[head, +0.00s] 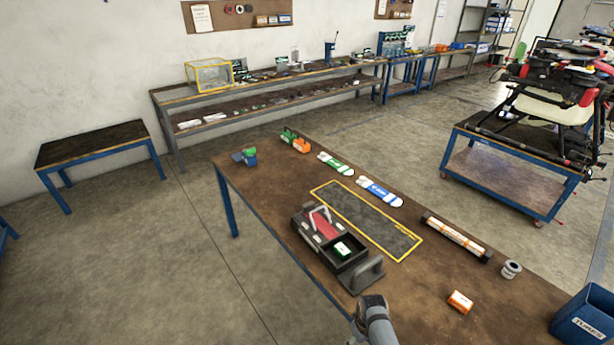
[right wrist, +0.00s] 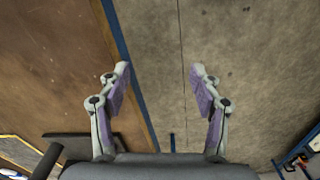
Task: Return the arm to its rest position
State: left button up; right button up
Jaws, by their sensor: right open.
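My right gripper (right wrist: 158,82) shows in the right wrist view with its two fingers spread wide. Nothing is between them; bare floor lies beyond, and the brown table edge is to the left. In the head view a grey arm part of mine (head: 377,322) shows at the bottom centre, by the near edge of the workbench (head: 290,185). No fingertips can be made out there. My left gripper is not seen in either view.
A black toolbox (head: 306,233) with a green item in it stands on the workbench near that arm part. A yellow-framed mat (head: 378,222), an orange box (head: 460,301), a grey spool (head: 511,269) and a blue bin (head: 584,318) lie to the right.

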jog(key=s+d+f+m+b, duration=0.2)
jog(key=s+d+f+b, duration=0.1)
jog(key=s+f, duration=0.8)
jog(key=s+d+f+m+b, duration=0.1)
jog(key=s+d+f+b, duration=0.25)
jog(key=s+f, duration=0.75)
pick_arm(q)
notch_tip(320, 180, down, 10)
jog(key=b, duration=0.3)
pick_arm(e)
jog(key=s+d+f+m, duration=0.1)
jog(key=s+d+f, duration=0.1)
jog(key=s+f, duration=0.2)
jog(key=s+d+f+m+t, duration=0.1)
jog(key=s+f, duration=0.3)
jog(key=s, duration=0.6)
jog(key=shift+d+h, duration=0.4)
jog(key=shift+d, duration=0.5)
